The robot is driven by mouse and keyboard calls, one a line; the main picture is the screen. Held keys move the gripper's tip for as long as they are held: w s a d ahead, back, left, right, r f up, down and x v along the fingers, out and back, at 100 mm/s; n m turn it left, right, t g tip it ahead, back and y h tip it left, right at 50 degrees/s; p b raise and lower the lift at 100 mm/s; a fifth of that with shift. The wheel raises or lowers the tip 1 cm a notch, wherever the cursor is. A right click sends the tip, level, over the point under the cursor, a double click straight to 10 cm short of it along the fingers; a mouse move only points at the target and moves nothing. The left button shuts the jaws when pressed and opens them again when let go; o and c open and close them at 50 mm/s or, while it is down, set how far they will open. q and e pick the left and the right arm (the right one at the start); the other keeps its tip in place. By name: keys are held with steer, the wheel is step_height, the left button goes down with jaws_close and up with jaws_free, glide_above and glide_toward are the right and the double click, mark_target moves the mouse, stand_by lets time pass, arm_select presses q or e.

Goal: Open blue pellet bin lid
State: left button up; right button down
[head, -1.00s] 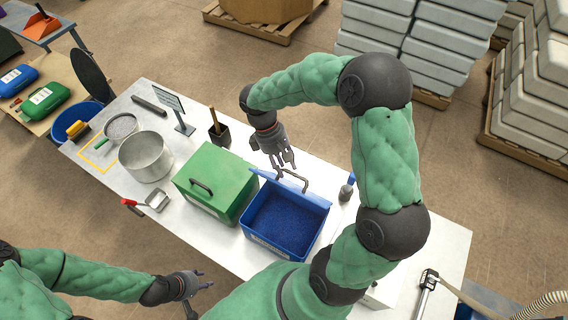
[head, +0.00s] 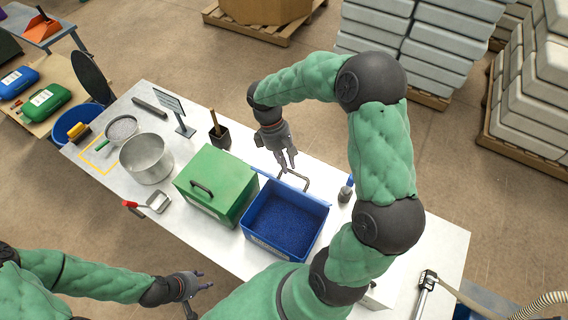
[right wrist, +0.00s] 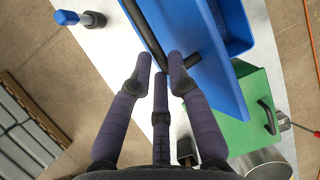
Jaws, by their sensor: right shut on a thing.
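The blue pellet bin (head: 262,251) stands on the table with blue pellets visible inside. Its lid is swung up and back past the far rim, seen nearly edge-on in the head view; the lid's blue face (right wrist: 208,72) shows in the right wrist view. My right gripper (head: 287,163) is beyond the bin at the lid's dark handle (head: 296,182). In the right wrist view my right gripper (right wrist: 160,64) has its fingers closed around the handle bar (right wrist: 148,32). My left gripper (head: 204,281) is open and empty, in front of the table's near edge.
A closed green bin (head: 222,172) stands directly left of the blue bin. A black holder (head: 219,138) is behind it, and a blue-handled tool (head: 346,189) stands to the right. A metal pot (head: 146,160) and a red-handled scoop (head: 155,202) are further left.

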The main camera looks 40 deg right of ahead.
arm_select(q)
steer(key=r, duration=0.1)
steer(key=r+p, duration=0.1)
steer(key=d+p, duration=0.1)
steer(key=shift+w+r, duration=0.25)
steer(key=shift+r, duration=0.15)
arm_select(e)
steer(key=w+d+f+n+g+y, duration=0.1)
steer(key=w+d+y, duration=0.3)
steer(key=d, duration=0.8)
steer(key=shift+w+d+f+g, duration=0.3)
steer(key=shift+w+f+g, duration=0.2)
steer(key=shift+w+f, duration=0.05)
steer(key=c, duration=1.3)
jaws_free()
steer(key=shift+s+f, duration=0.1)
arm_select(q)
steer(key=shift+d, duration=0.1)
arm_select(e)
steer(key=shift+r, duration=0.25)
steer(key=v, duration=1.2)
steer(key=shift+f, duration=0.1)
